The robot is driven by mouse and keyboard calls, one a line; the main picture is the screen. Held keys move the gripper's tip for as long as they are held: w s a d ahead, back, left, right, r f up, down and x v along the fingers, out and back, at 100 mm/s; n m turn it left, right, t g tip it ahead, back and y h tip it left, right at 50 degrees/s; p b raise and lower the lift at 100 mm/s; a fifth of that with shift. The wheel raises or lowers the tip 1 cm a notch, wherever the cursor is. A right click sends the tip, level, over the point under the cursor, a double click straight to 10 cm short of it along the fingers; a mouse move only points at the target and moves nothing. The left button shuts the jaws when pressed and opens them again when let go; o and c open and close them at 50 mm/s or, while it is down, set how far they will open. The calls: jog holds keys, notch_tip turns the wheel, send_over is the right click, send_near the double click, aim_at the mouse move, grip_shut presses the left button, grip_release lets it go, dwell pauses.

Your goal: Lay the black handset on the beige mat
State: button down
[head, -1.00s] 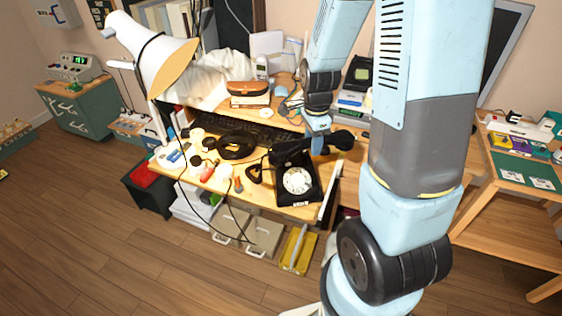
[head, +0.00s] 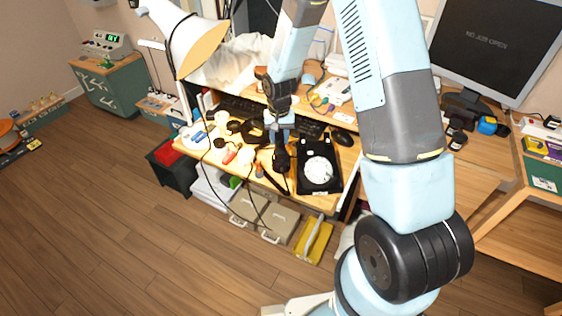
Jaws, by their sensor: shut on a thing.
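The black dial phone (head: 319,187) sits at the right of the cluttered lower desktop, its white dial facing up. Its top carries no handset. My gripper (head: 280,127) is shut on the black handset (head: 282,157), just left of the phone. The handset now appears narrow and points toward the desk's front edge. I cannot tell whether it touches the desk or hangs above it. I cannot make out the beige mat among the clutter.
A white lamp (head: 186,38) leans over the desk's left side. Black headphones (head: 245,130) and small colored items lie left of the handset. A black mouse (head: 342,138) sits behind the phone. A dark cable hangs over the front edge.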

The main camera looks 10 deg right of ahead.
notch_tip(320, 180, down, 9)
jog(key=shift+f, duration=0.1)
dwell(0.5)
jog(key=c, duration=0.7)
grip_release()
